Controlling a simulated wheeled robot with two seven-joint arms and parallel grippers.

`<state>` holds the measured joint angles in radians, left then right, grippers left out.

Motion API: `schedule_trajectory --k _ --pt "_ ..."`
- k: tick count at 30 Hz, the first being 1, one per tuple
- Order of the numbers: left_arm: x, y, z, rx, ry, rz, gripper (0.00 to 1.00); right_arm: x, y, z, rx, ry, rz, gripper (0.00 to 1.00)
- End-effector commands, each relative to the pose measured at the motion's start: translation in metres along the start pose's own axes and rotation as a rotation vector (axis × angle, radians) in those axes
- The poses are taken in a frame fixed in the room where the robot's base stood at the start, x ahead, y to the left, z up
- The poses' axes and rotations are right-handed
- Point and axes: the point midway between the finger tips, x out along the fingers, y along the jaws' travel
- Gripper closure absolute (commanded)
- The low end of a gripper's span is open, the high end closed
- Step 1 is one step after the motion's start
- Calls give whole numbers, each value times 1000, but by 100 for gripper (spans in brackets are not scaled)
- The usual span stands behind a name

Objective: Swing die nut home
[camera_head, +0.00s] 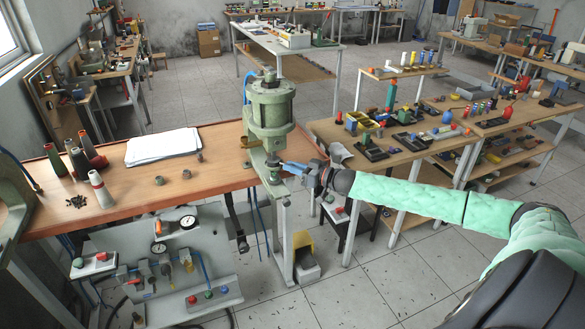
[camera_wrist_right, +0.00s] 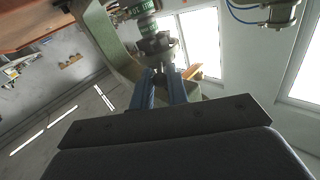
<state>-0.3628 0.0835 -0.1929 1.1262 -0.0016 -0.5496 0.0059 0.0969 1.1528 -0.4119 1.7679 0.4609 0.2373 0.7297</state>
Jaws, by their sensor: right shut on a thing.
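The green pneumatic press (camera_head: 272,110) stands at the right end of the wooden bench. My right gripper (camera_head: 283,168) reaches in from the right at the press's working area, under its cylinder. In the right wrist view its blue fingers (camera_wrist_right: 165,88) are shut on a small part at the metal die assembly (camera_wrist_right: 158,48). I take this part to be the die nut, but it is mostly hidden between the fingertips. A green-banded ram part (camera_wrist_right: 146,24) shows beyond it. My left gripper is not in view.
White papers (camera_head: 163,146), small metal cylinders (camera_head: 159,180) and several cones (camera_head: 100,188) are on the bench (camera_head: 225,172). A panel with gauges and buttons (camera_head: 165,258) is below its front. Another cluttered table (camera_head: 385,160) stands to the right.

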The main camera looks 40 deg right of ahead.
Motion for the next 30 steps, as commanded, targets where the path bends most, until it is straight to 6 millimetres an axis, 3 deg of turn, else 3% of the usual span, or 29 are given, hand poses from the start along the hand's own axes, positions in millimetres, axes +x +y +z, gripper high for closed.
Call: schedule_trajectory --k 4,5,7,8,20,30 --pt "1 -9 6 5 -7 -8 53 0 1 0 0 -1 2 100" --pt "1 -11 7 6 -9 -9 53 0 1 0 -1 -1 2 78" --pt "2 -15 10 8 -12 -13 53 0 1 0 -1 -1 2 65" --pt "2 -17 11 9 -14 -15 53 0 1 0 -1 -1 2 62" --pt "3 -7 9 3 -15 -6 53 -4 0 2 0 -2 1 62" --pt "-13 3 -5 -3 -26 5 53 -28 0 3 -1 -3 1 62"
